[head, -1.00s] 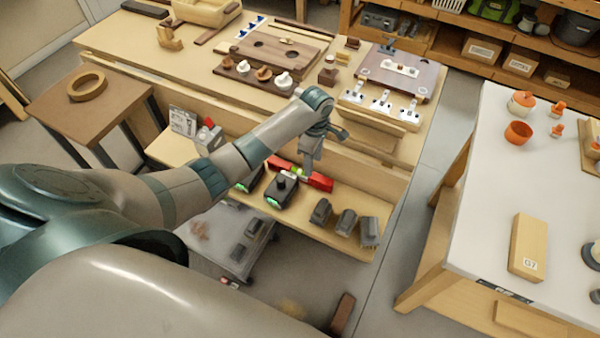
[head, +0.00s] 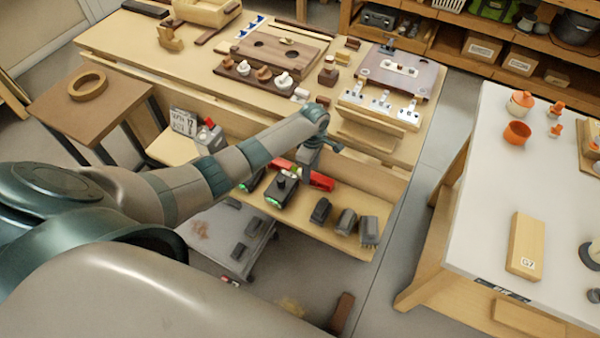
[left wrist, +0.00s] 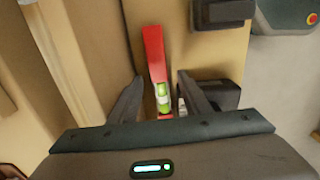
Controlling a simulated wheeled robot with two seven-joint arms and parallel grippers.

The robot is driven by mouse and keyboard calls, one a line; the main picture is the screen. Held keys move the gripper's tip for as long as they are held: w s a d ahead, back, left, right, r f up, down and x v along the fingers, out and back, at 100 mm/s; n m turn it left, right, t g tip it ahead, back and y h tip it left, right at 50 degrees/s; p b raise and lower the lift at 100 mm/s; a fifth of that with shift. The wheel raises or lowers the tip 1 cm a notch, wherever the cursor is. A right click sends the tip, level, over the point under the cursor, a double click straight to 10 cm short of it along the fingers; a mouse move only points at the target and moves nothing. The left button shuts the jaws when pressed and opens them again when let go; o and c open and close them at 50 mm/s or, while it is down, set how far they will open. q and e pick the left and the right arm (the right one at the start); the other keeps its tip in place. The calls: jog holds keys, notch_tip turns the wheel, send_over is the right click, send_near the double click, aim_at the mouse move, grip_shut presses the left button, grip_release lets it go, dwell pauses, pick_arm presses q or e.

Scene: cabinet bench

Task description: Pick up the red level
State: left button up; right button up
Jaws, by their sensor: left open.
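The red level (head: 321,180) lies on the lower shelf of the bench, partly hidden behind my left gripper in the head view. In the left wrist view the red level (left wrist: 154,62) runs up the picture, with a green vial near its lower end. My left gripper (head: 307,178) points down at the level. In the wrist view its two fingers (left wrist: 158,88) are spread apart, one on each side of the level, with gaps between. It is open and empty. My right gripper is not in view.
Black chargers with green lights (head: 282,187) stand just in front of the level on the shelf (head: 298,218). Several dark battery packs (head: 346,221) sit to the right. The bench top overhangs behind.

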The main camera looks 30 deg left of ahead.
pick_arm(q)
jog(key=shift+f, duration=1.3)
grip_shut()
